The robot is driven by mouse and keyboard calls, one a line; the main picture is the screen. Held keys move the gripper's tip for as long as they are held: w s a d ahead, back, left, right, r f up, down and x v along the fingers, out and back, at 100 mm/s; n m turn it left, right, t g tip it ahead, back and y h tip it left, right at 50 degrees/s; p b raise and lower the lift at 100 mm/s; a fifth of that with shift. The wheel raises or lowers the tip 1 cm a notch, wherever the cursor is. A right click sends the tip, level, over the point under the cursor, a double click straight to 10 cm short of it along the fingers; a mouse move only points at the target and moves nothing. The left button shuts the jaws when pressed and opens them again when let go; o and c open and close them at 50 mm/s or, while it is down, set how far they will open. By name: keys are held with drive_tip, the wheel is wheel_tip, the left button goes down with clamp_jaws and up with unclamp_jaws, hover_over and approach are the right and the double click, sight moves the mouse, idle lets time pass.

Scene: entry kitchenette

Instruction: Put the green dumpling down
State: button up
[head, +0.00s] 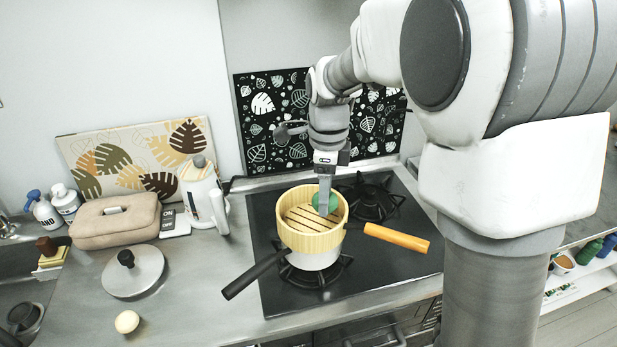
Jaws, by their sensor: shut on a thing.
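The green dumpling (316,200) is between the fingers of my gripper (324,201), over the right part of a yellow steamer basket (289,239). My gripper points down and is shut on the dumpling, partly hiding it. The basket has a slatted bottom and sits on a white pot (314,261) on the front burner of the stove. I cannot tell whether the dumpling touches the slats.
A black handle (253,275) sticks out front left of the pot and an orange handle (396,237) to the right. A grey lid (133,272), a pale round bun (127,321) and a white kettle (204,194) stand on the counter at left.

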drive_tip(key=w+f, duration=0.1)
drive_tip(key=f, duration=0.1)
drive_tip(key=w+a+f, duration=0.1)
drive_tip(key=w+f, duration=0.1)
drive_tip(key=w+a+f+p, duration=0.1)
drive_tip(key=f, duration=0.2)
drive_tip(key=shift+w+a, duration=0.15)
drive_tip(key=shift+w, duration=0.2)
drive_tip(key=shift+f, duration=0.2)
drive_tip(key=shift+f+b, duration=0.5)
drive_tip(key=o, duration=1.4)
drive_tip(key=shift+c, duration=0.2)
drive_tip(key=shift+r, duration=0.1)
